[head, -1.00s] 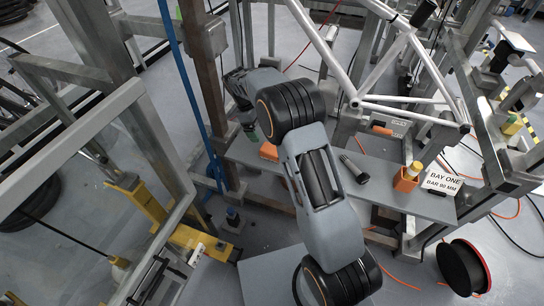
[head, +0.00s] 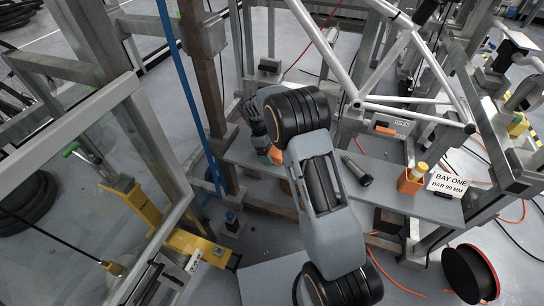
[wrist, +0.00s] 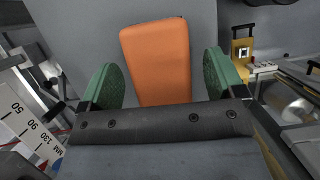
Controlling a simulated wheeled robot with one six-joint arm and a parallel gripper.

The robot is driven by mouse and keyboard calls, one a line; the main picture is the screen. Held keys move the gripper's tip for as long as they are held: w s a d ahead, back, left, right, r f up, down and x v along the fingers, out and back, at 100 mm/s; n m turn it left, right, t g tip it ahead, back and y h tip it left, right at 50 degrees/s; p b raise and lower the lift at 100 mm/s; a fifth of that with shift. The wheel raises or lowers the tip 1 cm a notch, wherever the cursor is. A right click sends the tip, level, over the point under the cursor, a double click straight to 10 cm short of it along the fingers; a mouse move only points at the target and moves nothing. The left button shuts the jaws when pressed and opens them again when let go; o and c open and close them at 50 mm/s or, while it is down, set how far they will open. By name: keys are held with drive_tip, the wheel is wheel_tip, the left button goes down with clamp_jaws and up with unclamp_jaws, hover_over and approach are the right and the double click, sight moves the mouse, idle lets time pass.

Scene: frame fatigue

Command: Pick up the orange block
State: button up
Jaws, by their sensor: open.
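The orange block (head: 277,154) lies on the grey shelf (head: 330,170), mostly hidden behind my arm and gripper in the head view. In the wrist view the orange block (wrist: 156,58) shows large, with its lower end hidden behind the gripper's dark front edge. My gripper (wrist: 160,80) is open, with one green pad to the left of the block and one to the right. Gaps show between the block and both pads. In the head view my gripper (head: 266,152) is at the shelf's left end, and its fingers are partly hidden.
On the shelf to the right are a dark cylindrical tool (head: 357,171), an orange holder (head: 409,183) with a yellow-topped item, and a "BAY ONE" sign (head: 447,184). White frame tubes (head: 335,60) rise behind. A brown post (head: 203,90) and blue hose stand left of my gripper.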

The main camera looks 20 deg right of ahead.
drive_tip(key=shift+s+f, duration=0.1)
drive_tip(key=shift+f, duration=0.15)
drive_tip(key=shift+r, duration=0.1)
drive_tip(key=c, duration=1.2)
drive_tip(key=shift+o, duration=0.2)
drive_tip(key=shift+r+p, duration=0.3)
drive_tip(key=shift+r, duration=0.2)
wheel_tip(320, 180, up, 2)
drive_tip(key=shift+r+p, duration=0.1)
drive_tip(key=shift+p, duration=0.4)
drive_tip(key=s+a+r+p, duration=0.3)
drive_tip(key=s+r, duration=0.6)
drive_tip(key=s, duration=0.4)
drive_tip(key=shift+s+a+r, duration=0.15)
drive_tip(key=shift+a+r, duration=0.25)
drive_tip(key=shift+a, duration=0.2)
